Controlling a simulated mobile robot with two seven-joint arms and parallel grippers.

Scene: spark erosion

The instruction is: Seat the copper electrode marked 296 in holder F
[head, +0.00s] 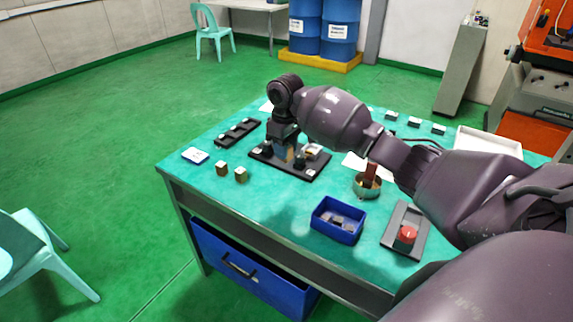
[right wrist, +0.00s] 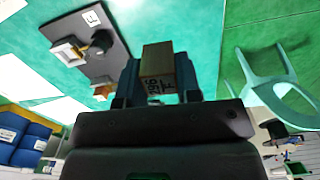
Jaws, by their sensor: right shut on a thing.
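My right gripper (head: 286,148) is over the dark holder plate (head: 262,158) on the green table. In the right wrist view the gripper (right wrist: 158,92) is shut on a brown block, the copper electrode (right wrist: 157,60), marked 296 and F. The plate (right wrist: 85,22) also shows there, with a letter tag (right wrist: 91,17) that looks like F, a pale square holder (right wrist: 69,52) and a dark knob (right wrist: 102,40) beside it. The electrode appears apart from that pale holder. The gripper hides part of the plate in the head view. My left gripper is not in view.
Two small blocks (head: 241,174) stand left of the plate. A white tray (head: 489,142) lies at the back right.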

